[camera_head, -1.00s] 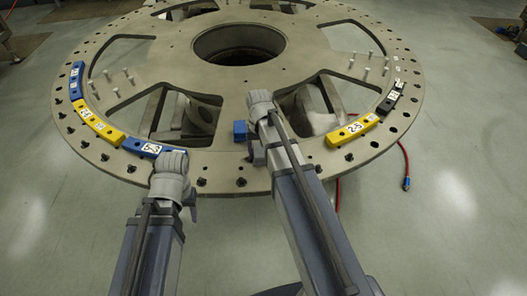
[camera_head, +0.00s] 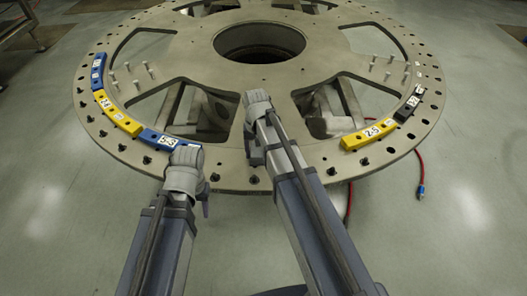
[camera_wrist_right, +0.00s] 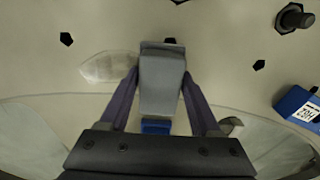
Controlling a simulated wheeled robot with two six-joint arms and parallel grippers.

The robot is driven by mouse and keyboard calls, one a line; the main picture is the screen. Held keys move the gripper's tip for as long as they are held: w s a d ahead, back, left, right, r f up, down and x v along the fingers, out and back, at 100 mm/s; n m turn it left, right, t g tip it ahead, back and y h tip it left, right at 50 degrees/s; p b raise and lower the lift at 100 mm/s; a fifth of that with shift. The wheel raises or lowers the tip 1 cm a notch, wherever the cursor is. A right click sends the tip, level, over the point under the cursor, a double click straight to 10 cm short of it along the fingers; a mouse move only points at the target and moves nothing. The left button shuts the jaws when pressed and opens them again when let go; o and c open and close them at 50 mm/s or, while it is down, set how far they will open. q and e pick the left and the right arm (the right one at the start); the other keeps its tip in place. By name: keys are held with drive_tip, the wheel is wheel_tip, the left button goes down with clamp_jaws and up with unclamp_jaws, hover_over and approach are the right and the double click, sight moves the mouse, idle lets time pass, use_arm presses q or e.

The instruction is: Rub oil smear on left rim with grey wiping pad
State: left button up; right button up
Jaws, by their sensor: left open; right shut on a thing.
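My right gripper (camera_wrist_right: 160,112) is shut on the grey wiping pad (camera_wrist_right: 162,82), between its two fingers in the right wrist view. A pale, glossy smear (camera_wrist_right: 106,67) lies on the plate just left of the pad there. I cannot tell whether the pad touches the plate. In the head view my right gripper (camera_head: 257,108) is over the near rim of the turret plate (camera_head: 228,165), and the pad and smear cannot be made out. My left gripper (camera_head: 185,158) is open and empty near the front-left rim, beside a blue segment (camera_head: 160,139); its fingertips are mostly hidden.
A small blue part (camera_wrist_right: 156,127) shows just below the pad. Yellow (camera_head: 118,115) and blue (camera_head: 97,72) segments line the left rim. Yellow (camera_head: 370,134) and black (camera_head: 411,103) segments lie on the right. Bolts stud the rim. A red hose (camera_head: 420,168) lies on the floor.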

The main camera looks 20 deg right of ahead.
drive_tip(key=shift+w+a, duration=0.1)
drive_tip(key=shift+a, duration=0.3)
drive_tip(key=shift+r, duration=0.1)
wheel_tip(320, 180, up, 6)
drive_tip(key=p, duration=0.6)
wheel_tip(320, 180, up, 3)
drive_tip(key=p, duration=0.3)
idle(0.6)
drive_tip(key=shift+f+b, duration=0.55)
drive_tip(key=shift+f, duration=0.1)
